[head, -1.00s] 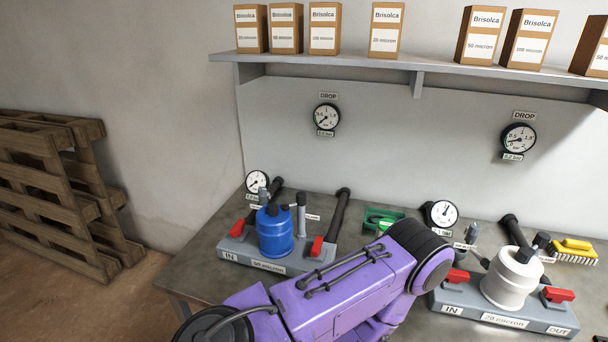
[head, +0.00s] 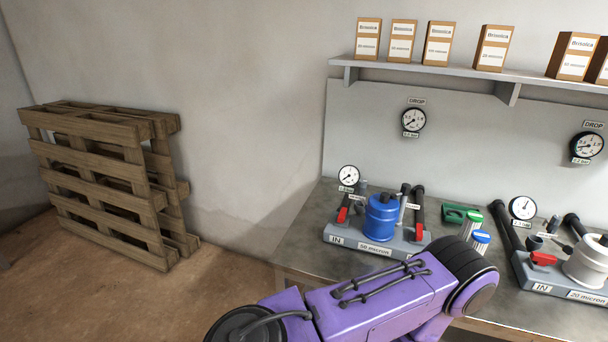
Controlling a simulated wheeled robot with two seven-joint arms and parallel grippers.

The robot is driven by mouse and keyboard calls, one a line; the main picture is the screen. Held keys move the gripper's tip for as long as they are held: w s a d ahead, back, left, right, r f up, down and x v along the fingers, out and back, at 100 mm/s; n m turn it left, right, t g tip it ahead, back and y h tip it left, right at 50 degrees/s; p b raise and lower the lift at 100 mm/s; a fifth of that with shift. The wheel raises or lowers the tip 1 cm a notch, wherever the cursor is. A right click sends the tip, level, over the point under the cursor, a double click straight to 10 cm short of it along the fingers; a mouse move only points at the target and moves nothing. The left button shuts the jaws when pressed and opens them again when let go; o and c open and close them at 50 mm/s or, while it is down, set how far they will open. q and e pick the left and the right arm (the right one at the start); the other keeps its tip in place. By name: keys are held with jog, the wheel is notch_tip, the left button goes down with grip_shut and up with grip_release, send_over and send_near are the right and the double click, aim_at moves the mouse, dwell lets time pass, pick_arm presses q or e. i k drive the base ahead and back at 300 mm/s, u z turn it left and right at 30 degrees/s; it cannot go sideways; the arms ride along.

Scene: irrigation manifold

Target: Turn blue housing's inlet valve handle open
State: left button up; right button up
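The blue housing (head: 381,217) stands upright on a grey manifold base (head: 350,248) marked "IN" and "50 micron". Its inlet valve handle (head: 342,215) is red and sits at the left, above the "IN" label, angled upright in the picture. A second red handle (head: 419,232) is at the right of the housing. One purple arm of mine crosses the lower middle, in front of the bench. Neither gripper shows in the head view, and nothing of mine is seen touching the handle.
A white housing (head: 587,262) with its own red handle (head: 543,259) stands at the right. A shelf with boxes (head: 437,45) hangs above. Wooden pallets (head: 95,175) lean at the left wall.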

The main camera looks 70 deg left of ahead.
aim_at(341, 218)
jog(key=u, duration=0.1)
jog(key=k, duration=0.1)
jog(key=u, duration=1.1)
